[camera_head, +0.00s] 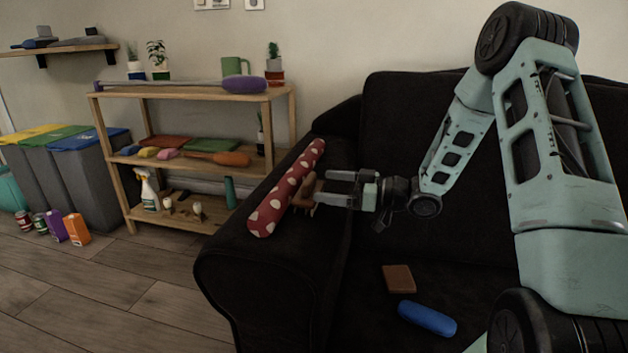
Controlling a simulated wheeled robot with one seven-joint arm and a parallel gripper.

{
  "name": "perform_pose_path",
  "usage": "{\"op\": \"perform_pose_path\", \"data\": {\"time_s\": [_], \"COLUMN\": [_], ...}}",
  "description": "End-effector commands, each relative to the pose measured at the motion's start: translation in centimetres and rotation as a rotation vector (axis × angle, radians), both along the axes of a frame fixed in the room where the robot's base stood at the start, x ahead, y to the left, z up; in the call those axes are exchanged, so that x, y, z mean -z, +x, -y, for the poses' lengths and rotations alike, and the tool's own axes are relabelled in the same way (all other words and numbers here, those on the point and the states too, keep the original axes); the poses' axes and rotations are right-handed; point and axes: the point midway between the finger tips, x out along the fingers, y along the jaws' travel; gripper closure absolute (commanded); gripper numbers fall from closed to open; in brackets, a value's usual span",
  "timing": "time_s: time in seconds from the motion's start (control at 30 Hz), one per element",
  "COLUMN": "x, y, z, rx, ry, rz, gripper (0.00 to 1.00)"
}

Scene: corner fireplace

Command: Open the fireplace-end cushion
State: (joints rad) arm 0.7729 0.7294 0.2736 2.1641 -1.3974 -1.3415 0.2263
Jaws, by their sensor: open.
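A black sofa fills the right half of the view. Its dark seat cushion (355,290) lies flat beside the left armrest (240,265); its edges are hard to make out. No fireplace shows, so I cannot tell which end is the fireplace end. My gripper (326,187) reaches left from the arm, above the seat and near the inner side of the left armrest. Its two fingers are apart. A small brown pronged object (305,190) shows just beyond the fingertips; I cannot tell whether it touches them.
A red polka-dot roll (287,188) lies along the armrest. A brown block (398,279) and a blue rounded case (427,318) lie on the seat. A wooden shelf (190,92) with several items and bins (90,175) stand left. The wooden floor (120,290) at front left is clear.

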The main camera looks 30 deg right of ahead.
Motion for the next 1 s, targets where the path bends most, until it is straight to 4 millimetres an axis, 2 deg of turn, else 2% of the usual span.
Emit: {"op": "perform_pose_path", "data": {"time_s": [0.1,0.3,1.0], "x": [-0.3,-0.1,-0.1], "y": [-1.8,-3.9,-7.7], "z": [1.9,3.9,8.6], "rx": [0.003,0.001,-0.002], "ry": [-0.001,0.001,0.005], "rz": [-0.001,0.000,-0.009], "gripper": [0.01,0.01,0.00]}}
